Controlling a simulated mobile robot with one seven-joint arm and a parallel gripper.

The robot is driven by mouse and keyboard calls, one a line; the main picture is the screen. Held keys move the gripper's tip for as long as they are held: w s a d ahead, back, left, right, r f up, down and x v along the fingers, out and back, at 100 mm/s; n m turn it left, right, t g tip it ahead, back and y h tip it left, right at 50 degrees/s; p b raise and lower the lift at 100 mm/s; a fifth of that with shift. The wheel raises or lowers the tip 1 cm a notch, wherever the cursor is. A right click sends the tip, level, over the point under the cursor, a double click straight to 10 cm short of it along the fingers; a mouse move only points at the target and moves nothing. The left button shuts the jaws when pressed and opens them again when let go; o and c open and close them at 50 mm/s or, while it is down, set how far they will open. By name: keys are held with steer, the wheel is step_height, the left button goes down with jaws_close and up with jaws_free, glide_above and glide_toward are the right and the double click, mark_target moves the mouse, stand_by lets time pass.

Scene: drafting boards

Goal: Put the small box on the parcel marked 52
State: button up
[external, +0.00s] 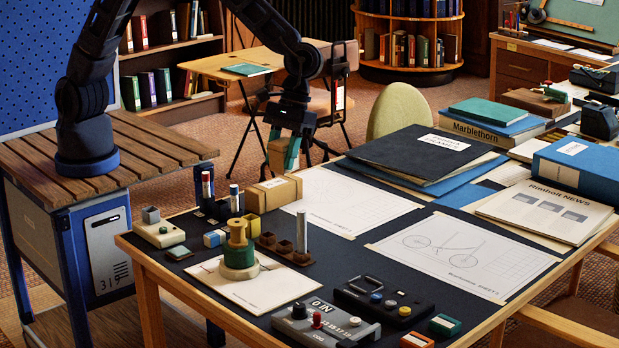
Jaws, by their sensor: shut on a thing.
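My gripper (290,152) hangs pointing down over the back edge of the dark desk, left of the centre. It is shut on a small tan box (276,157), which is partly hidden by a teal finger. A tan parcel (274,195) with a pale label lies on the desk directly below. Its marking is too small to read. The held box's lower end appears just above the parcel's top; I cannot tell whether they touch.
A green-and-yellow spool stack (239,250), an upright grey cylinder (302,232) and marker pens (207,190) stand close to the parcel. A black folder (412,155) and drawing sheets (350,200) lie to the right. A green chair back (398,110) rises behind the desk.

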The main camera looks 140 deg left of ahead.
steer(key=s+a+r, duration=0.2)
steer(key=s+a, duration=0.9)
steer(key=r, duration=0.1)
glide_above(267, 186)
steer(key=a, duration=0.2)
steer(key=shift+m, duration=0.4)
step_height(267, 186, down, 19)
steer(key=shift+s+f, duration=0.1)
steer(key=shift+f, duration=0.1)
steer(key=shift+f, duration=0.1)
steer(key=o, duration=1)
steer(key=v, duration=1.2)
steer(key=shift+w+a, duration=0.2)
